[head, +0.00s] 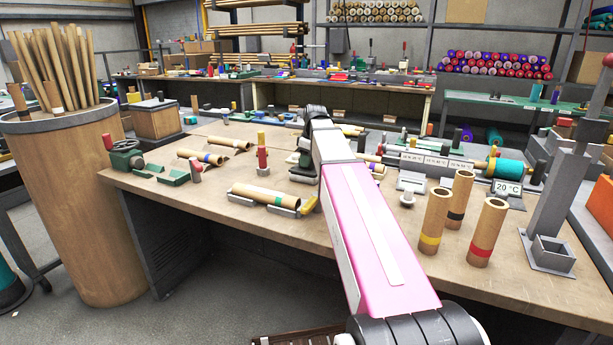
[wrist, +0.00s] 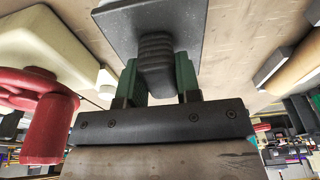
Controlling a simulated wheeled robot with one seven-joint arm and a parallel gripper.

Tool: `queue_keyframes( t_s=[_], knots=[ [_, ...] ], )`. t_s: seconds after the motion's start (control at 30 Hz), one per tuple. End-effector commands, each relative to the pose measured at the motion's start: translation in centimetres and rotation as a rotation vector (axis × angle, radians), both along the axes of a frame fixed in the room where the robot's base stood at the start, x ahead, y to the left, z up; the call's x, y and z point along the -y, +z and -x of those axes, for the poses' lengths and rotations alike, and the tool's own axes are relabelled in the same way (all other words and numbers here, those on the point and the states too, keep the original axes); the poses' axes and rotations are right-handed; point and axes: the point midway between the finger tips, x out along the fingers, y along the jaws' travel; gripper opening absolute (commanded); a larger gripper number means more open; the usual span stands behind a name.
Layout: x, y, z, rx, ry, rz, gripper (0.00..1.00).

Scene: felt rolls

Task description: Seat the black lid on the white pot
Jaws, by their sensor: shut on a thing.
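My gripper (wrist: 157,76) has its green fingers closed on the ribbed dark grip of a flat, square, black-grey lid (wrist: 122,25) in the wrist view. The lid's plate lies beyond the fingertips, over the wooden tabletop; I cannot tell whether it touches anything beneath. In the head view my gripper (head: 303,152) is above the middle of the bench, partly hidden by my pink and white arm. I cannot make out the white pot for certain. A cream-white rounded body (wrist: 50,48) shows at the left of the wrist view, apart from the lid.
Upright tubes (head: 434,222) and a grey stand (head: 550,250) are on the right.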

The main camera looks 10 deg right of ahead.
Motion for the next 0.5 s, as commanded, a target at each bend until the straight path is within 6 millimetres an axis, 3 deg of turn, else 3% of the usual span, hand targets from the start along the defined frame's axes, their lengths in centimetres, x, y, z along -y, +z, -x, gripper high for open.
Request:
queue_keyframes(
  t_s=[0.5],
  knots=[
    [0.0,-0.52,0.0,0.0,0.0,0.0,0.0]
  ],
)
